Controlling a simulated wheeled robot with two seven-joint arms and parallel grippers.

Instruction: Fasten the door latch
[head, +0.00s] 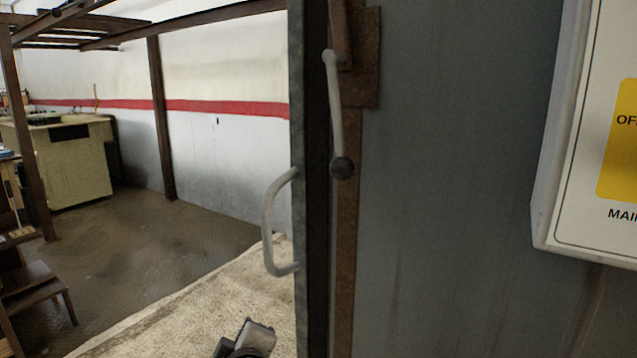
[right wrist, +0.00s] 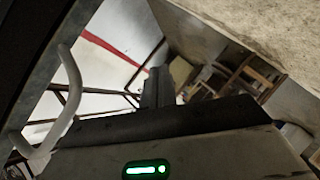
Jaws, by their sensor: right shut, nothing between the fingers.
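The latch lever (head: 335,110) is a pale bent rod with a dark round knob (head: 342,167) at its lower end. It hangs down in front of a rusty plate and strip in the head view. Left of it, a pale U-shaped pull handle (head: 267,225) stands out from a narrow grey-green edge (head: 298,130), seemingly the door's. The handle also shows at the left of the right wrist view (right wrist: 70,95). My right gripper (right wrist: 157,85) is shut and empty, apart from the handle. A dark gripper part at the bottom of the head view appears to be it. My left gripper is not in view.
A large grey panel (head: 450,180) fills the right, with a white box (head: 560,180) bearing a yellow label jutting out. Beyond the edge at left lie open floor (head: 150,235), dark posts, a pale cabinet (head: 75,165) and a wooden stool (head: 35,285).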

